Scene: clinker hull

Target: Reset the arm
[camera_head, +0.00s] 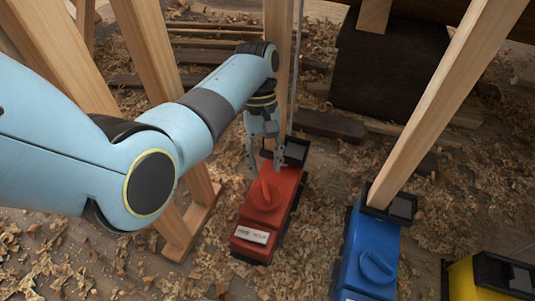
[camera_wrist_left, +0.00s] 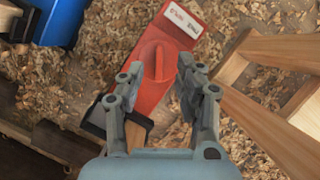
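My left arm comes in from the left, and my left gripper (camera_head: 264,160) points down over the red box (camera_head: 262,221). The gripper is open, its fingers apart with nothing held between them. In the left wrist view the fingertips (camera_wrist_left: 158,72) stand on either side of the red box's raised round knob (camera_wrist_left: 157,62). I cannot tell whether they touch it. The box has a white label at one end and a black bracket (camera_head: 293,151) at the other, by a wooden post (camera_head: 277,40). My right gripper is not in view.
A blue box (camera_head: 367,251) with a similar knob and a slanted wooden post (camera_head: 445,95) stands to the right. A yellow box (camera_head: 461,280) is at the lower right. Wooden struts (camera_head: 150,50) stand near my left arm. Wood shavings cover the floor; a dark block (camera_head: 385,75) lies behind.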

